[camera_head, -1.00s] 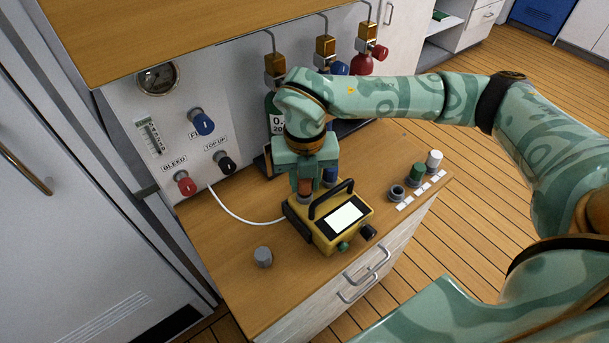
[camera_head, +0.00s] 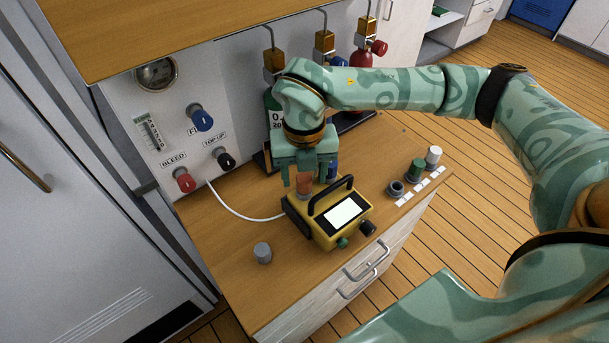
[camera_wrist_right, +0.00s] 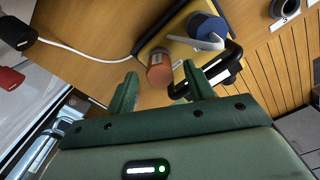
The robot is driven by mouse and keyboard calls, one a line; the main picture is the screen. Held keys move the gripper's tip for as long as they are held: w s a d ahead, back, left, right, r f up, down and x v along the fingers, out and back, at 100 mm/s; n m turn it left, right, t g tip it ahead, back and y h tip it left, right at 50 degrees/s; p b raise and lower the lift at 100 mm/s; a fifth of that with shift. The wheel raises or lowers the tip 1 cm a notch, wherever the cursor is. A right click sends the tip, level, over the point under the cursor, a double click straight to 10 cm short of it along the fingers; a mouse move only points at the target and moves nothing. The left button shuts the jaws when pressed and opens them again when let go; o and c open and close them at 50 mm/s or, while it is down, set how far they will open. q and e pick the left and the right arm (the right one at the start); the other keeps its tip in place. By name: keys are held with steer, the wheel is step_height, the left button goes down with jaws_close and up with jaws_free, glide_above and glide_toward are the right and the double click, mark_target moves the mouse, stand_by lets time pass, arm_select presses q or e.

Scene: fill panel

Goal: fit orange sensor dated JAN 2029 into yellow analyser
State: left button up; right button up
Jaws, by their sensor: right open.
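The yellow analyser (camera_head: 325,233), with a black handle and a white screen, stands on the wooden counter. The orange sensor (camera_head: 304,186) stands upright at the analyser's back left end; I cannot tell how deeply it is seated. It also shows in the right wrist view (camera_wrist_right: 160,72), where its label is too small to read. My right gripper (camera_head: 305,178) is open, pointing down, with one finger on each side of the orange sensor and gaps between. In the right wrist view the gripper (camera_wrist_right: 162,86) shows both fingers clear of it. My left gripper is not in view.
A blue cylinder (camera_wrist_right: 205,27) stands close beside the orange sensor. A grey cylinder (camera_head: 262,252) is on the counter at front left. Green (camera_head: 416,170), white (camera_head: 434,158) and dark grey (camera_head: 396,192) pieces stand by labels at right. A white hose (camera_head: 235,213) runs to the panel.

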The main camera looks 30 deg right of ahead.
mark_target(305, 178)
step_height(305, 178, up, 6)
steer(key=shift+f+p, duration=0.1)
steer(key=shift+p, duration=0.5)
steer(key=shift+f, duration=0.1)
